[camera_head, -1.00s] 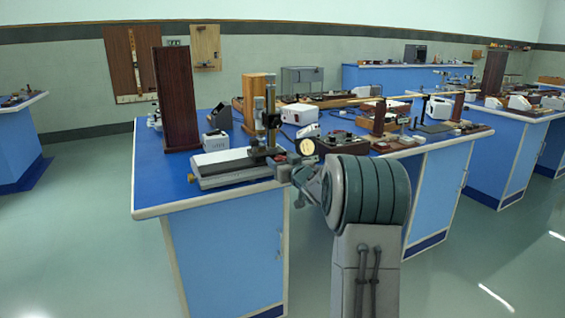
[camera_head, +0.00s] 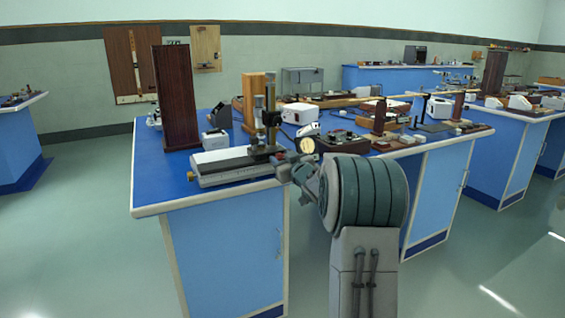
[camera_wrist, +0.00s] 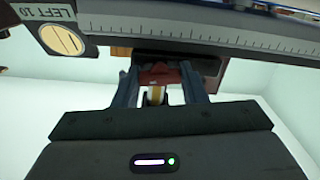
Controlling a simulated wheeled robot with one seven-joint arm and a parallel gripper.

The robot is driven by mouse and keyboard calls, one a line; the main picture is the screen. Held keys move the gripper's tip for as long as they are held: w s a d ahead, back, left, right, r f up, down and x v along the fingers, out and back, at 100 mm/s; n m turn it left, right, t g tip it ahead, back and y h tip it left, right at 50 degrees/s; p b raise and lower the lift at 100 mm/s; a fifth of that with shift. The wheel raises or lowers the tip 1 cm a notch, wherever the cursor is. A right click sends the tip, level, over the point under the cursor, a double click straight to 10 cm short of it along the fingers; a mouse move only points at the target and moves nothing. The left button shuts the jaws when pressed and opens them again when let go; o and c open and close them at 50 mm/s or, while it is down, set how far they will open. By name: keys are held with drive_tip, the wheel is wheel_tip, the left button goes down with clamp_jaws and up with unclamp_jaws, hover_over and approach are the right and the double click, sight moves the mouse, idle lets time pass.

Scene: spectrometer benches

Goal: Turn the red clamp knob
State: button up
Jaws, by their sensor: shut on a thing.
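The red clamp knob (camera_wrist: 160,75) shows in the wrist view, below a graduated scale (camera_wrist: 200,35), with a brass-coloured shaft (camera_wrist: 160,94) under it. My gripper (camera_wrist: 158,84) has one dark finger on each side of the knob and is shut on it. In the head view my arm reaches the right end of a long white and black measuring instrument (camera_head: 228,168) on the near blue bench. The knob cannot be made out there, as it is small and partly behind my arm.
The blue bench (camera_head: 172,196) bears a tall dark wooden board (camera_head: 175,97), a control box (camera_head: 342,143) and white devices. An upright post (camera_head: 258,115) rises from the instrument close to my gripper. The floor in front is clear.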

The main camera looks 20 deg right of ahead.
drive_tip(key=n+b, duration=0.1)
drive_tip(key=n, duration=0.1)
drive_tip(key=n+b, duration=0.1)
drive_tip(key=n, duration=0.1)
drive_tip(key=shift+f+n+b, duration=0.2)
drive_tip(key=shift+n+b, duration=0.1)
drive_tip(key=shift+b, duration=0.1)
drive_tip(key=n+b, duration=0.2)
drive_tip(key=n, duration=0.1)
drive_tip(key=shift+n, duration=0.4)
drive_tip(key=n+b, duration=0.2)
drive_tip(key=n, duration=0.1)
drive_tip(key=shift+r+n+b, duration=0.15)
drive_tip(key=shift+n+b, duration=1.05)
drive_tip(key=shift+n, duration=0.9)
drive_tip(key=o, duration=1)
drive_tip(key=shift+s, duration=0.1)
